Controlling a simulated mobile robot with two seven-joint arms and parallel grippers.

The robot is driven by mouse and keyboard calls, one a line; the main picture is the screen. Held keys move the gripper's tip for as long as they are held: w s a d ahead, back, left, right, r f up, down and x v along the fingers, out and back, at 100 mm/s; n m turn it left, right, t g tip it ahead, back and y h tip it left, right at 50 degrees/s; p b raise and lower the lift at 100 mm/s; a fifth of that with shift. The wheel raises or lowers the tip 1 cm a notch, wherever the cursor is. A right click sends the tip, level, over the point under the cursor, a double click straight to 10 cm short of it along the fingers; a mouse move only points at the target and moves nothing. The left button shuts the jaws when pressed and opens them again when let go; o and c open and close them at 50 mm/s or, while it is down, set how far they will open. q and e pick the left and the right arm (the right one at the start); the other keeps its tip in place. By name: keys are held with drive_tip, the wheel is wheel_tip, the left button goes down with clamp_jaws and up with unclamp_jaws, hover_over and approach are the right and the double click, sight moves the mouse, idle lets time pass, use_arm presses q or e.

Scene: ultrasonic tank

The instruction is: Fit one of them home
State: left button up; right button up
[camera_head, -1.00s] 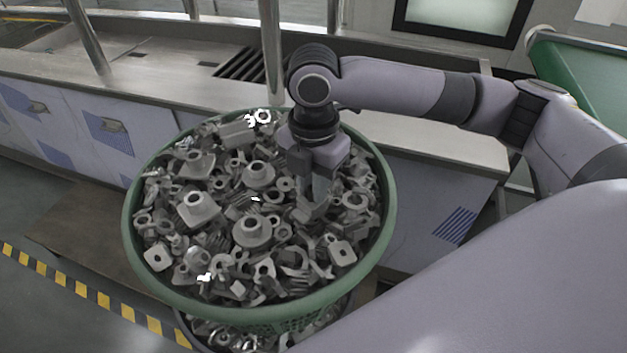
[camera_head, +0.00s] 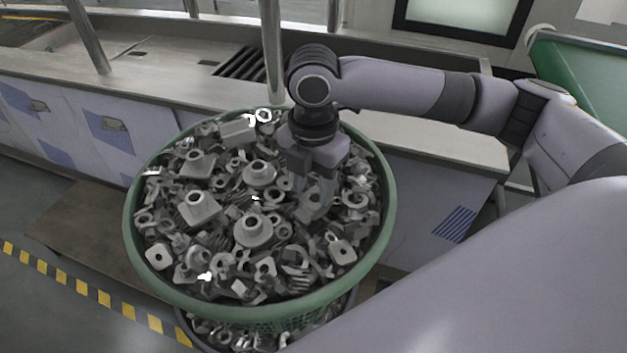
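A round green basket (camera_head: 386,235) is heaped with grey metal parts (camera_head: 252,229) of mixed shapes, among them flanged bosses, rings and square plates with holes. My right gripper (camera_head: 312,203) points down into the right half of the heap. Its fingers reach in among the parts and are partly lost against them. I cannot tell whether they are apart or closed on a part. My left gripper is not in view.
A steel tank counter (camera_head: 420,140) with upright posts (camera_head: 272,60) stands behind the basket. Another container with parts (camera_head: 240,338) sits below the basket. A yellow-black floor stripe (camera_head: 80,288) runs at lower left. A green surface (camera_head: 590,85) is at upper right.

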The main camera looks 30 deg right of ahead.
sight(314, 196)
drive_tip(key=shift+s+f, duration=0.1)
wheel_tip(314, 196, up, 7)
drive_tip(key=shift+r, duration=0.2)
idle(0.4)
idle(0.4)
